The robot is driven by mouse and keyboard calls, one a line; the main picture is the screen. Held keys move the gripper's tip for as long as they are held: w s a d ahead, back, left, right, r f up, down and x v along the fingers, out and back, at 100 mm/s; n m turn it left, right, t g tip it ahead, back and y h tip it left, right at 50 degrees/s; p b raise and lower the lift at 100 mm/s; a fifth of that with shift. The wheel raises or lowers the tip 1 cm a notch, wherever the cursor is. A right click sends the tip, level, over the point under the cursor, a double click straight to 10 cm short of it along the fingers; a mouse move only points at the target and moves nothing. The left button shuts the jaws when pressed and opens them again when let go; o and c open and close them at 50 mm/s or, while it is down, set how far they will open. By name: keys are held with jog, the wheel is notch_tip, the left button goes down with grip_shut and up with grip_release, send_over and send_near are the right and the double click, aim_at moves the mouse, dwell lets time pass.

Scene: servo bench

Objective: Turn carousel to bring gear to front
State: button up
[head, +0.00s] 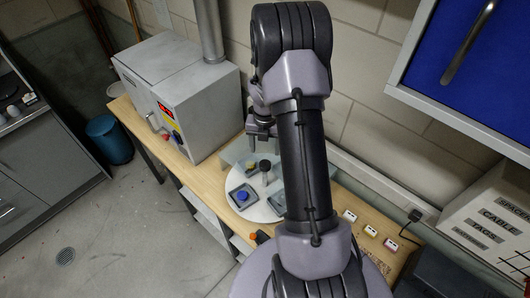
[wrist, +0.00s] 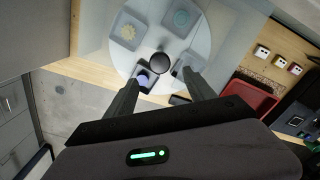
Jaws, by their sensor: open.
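The carousel is a white round disc (head: 229,198) on the wooden bench, with several grey trays and a dark knob on a central post (head: 265,167). The wrist view shows the disc (wrist: 157,36) and the round knob (wrist: 160,64) from above. A yellow, toothed-looking part (wrist: 127,32), perhaps the gear, lies in a far-left tray. A teal round part (wrist: 181,18) lies in a far-right tray. A blue part (head: 242,197) sits in a front tray. My gripper (head: 262,133) is open above the carousel's far side; its fingers (wrist: 163,82) straddle the near area below the knob in the wrist view.
A translucent cover stands around the far part of the disc. A grey oven-like box (head: 180,95) stands left of it. Small labelled blocks (head: 370,231) and a red bin (wrist: 252,97) are to the right. A blue cabinet (head: 455,60) hangs at upper right.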

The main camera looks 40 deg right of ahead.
notch_tip(320, 180, up, 8)
jog(key=p, duration=0.6)
jog(key=shift+r+p, duration=0.2)
jog(key=shift+p, duration=0.2)
